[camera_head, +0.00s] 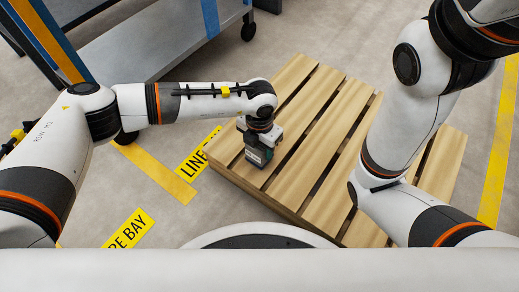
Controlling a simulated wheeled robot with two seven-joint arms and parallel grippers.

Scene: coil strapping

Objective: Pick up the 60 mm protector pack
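My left gripper (258,157) points down over the left part of the wooden pallet, at the end of the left arm. I cannot tell whether this block is part of the gripper or a pack between the fingers. The fingertips are too small and hidden to read. No protector pack can be made out for certain. My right arm comes in at the right and crosses over the pallet; its gripper is not in view.
The wooden pallet (323,207) lies on the concrete floor, its right part covered by my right arm. A grey wheeled cart (150,40) stands at the back left. Yellow floor labels (197,153) and a yellow line (497,150) mark the floor. The pallet's middle slats are bare.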

